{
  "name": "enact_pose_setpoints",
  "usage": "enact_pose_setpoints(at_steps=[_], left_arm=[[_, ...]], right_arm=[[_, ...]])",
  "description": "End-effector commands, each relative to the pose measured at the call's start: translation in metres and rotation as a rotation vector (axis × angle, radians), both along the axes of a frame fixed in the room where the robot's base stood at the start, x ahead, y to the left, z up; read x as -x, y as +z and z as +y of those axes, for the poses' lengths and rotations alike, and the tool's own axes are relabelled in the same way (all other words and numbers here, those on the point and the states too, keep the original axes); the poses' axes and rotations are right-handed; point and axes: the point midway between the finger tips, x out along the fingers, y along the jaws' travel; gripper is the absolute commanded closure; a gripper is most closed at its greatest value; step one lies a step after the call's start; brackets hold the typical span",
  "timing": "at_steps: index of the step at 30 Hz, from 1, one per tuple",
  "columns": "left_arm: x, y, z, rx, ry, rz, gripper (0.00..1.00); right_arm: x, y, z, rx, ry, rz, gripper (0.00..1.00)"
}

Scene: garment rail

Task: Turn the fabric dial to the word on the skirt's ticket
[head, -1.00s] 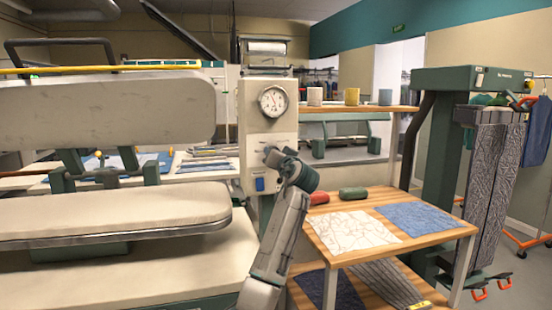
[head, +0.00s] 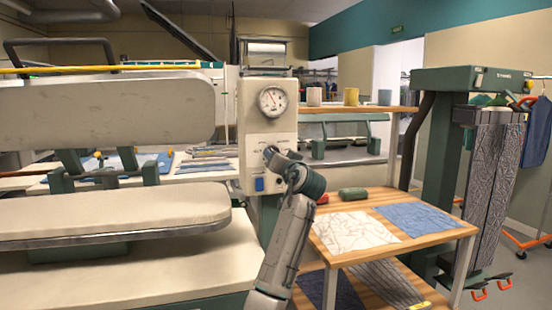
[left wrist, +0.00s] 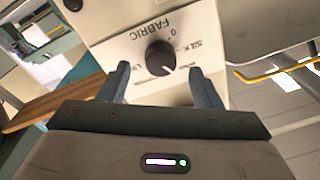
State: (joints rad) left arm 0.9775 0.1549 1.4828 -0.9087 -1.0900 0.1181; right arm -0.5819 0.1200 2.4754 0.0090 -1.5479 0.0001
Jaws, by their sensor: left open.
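The fabric dial is a round black knob (left wrist: 160,57) on a pale panel (head: 254,112), its lettering upside down in the left wrist view. "FABRIC", "0" and "SILK" are readable around it; other words are partly hidden or too small. In the head view the left gripper (head: 270,154) is at the panel and hides the dial. A grey patterned garment (head: 490,165) hangs at right; I cannot make out a ticket. My right gripper is not in view.
A round gauge (head: 272,101) is above the dial and a blue switch (head: 259,184) below it. The large press (head: 110,215) fills the left. A wooden table (head: 340,257) with fabric swatches stands close on the right.

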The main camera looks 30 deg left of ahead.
Motion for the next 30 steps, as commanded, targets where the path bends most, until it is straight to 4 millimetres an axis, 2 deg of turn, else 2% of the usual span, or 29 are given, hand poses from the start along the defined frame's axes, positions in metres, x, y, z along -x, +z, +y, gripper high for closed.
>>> enact_pose_setpoints(at_steps=[1, 6, 12, 30], left_arm=[[0.006, -0.003, -0.010, 0.004, -0.004, -0.002, 0.41], [0.027, -0.006, -0.036, 0.003, -0.002, -0.001, 0.41], [0.042, -0.007, -0.054, 0.003, -0.001, 0.000, 0.41], [0.045, -0.007, -0.057, 0.002, -0.001, 0.002, 0.41]], right_arm=[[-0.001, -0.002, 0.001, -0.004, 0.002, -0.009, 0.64], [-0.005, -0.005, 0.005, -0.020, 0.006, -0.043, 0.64], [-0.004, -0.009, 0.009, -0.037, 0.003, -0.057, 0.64], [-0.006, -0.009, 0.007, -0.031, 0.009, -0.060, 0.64]])
